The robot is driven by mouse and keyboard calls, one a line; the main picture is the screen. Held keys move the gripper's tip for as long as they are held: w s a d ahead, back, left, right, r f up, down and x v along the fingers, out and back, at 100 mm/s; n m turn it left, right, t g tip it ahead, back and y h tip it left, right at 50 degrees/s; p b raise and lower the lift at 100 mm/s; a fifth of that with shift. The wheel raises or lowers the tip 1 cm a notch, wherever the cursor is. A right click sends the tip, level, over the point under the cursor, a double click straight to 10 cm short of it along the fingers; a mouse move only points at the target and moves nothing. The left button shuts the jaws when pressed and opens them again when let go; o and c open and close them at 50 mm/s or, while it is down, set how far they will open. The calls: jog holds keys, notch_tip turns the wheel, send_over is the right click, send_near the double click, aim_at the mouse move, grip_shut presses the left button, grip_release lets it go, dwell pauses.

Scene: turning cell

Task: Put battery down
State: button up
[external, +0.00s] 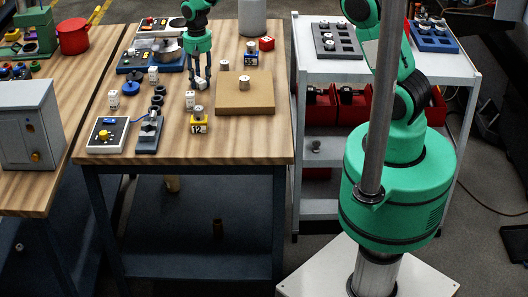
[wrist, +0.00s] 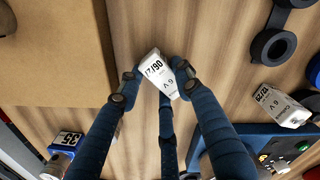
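The white battery (external: 190,99) with black lettering stands on the wooden bench, left of the tan board. It also shows at the centre of the wrist view (wrist: 160,76), between my fingertips as seen from above. My gripper (external: 201,84) is above the bench, its dark blue fingers pointing down, just up and right of the battery in the external view. In the wrist view the fingers (wrist: 153,84) are spread apart on either side of the battery. They look open and appear clear of it; close contact is hard to judge.
The tan board (external: 260,103) lies to the right. Black rings (external: 157,96) and a grey fixture (external: 149,132) lie to the left. Another white battery (wrist: 280,107) stands near the blue panel (wrist: 240,140).

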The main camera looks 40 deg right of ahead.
aim_at(197, 75)
jog(key=shift+c, duration=1.1)
notch_tip(197, 75, up, 10)
jog(key=p, duration=0.1)
jog(key=shift+p, duration=0.35)
jog(key=s+d+p, duration=0.6)
jog(key=s+d, duration=0.1)
jog(key=d, duration=0.2)
jog(key=shift+d+r, duration=0.25)
dwell(0.5)
